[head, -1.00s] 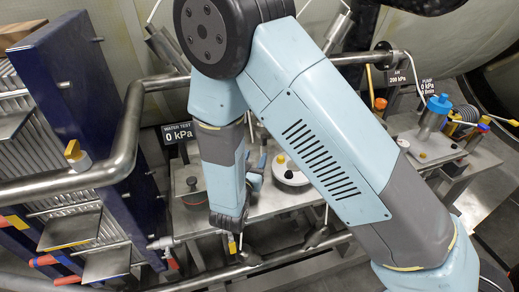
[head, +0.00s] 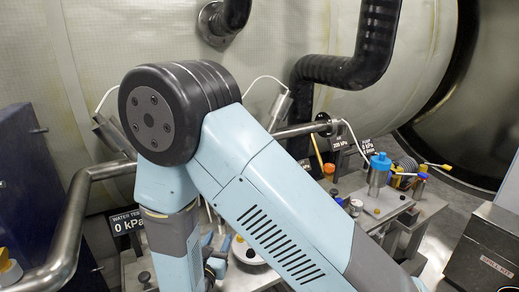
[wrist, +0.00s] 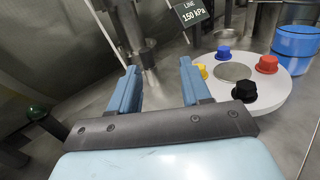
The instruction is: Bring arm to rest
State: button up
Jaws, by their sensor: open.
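My light-blue and grey arm (head: 255,205) is bent at a large black elbow joint and crosses the middle of the head view. Its forearm hangs down from the elbow beside the metal bench. In the wrist view my gripper (wrist: 157,72) has its two blue fingers spread apart, with nothing between them. A white round plate (wrist: 282,90) with blue, yellow, red and black knobs lies right of the fingers.
A bent metal rail (head: 70,225) runs at the left, near a dark blue panel (head: 35,190). A blue-capped cylinder (head: 379,175) stands on the bench at the right. A grey case (head: 490,250) is at far right. A display (wrist: 182,17) reads 150 kPa.

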jog(key=w+d+r+m+g+h, duration=0.1)
jog(key=d+r+m+g+h, duration=0.6)
jog(key=d, duration=0.7)
jog(key=w+d+r+m+g+h, duration=0.15)
jog(key=d+r+m+g, duration=0.35)
jog(key=d+r+m, duration=0.7)
jog(key=s+d+r+m+g+y, duration=0.2)
jog(key=s+d+m+g+y, duration=0.25)
jog(key=s+d+m, duration=0.5)
jog(key=s+d+r+m+t+y, duration=0.2)
jog(key=s+r+m+t+y, duration=0.2)
jog(key=r, duration=0.4)
jog(key=shift+s+d+m+y, duration=0.4)
jog(key=shift+s+m+y, duration=0.5)
jog(key=shift+y, duration=0.2)
jog(key=shift+t, duration=0.25)
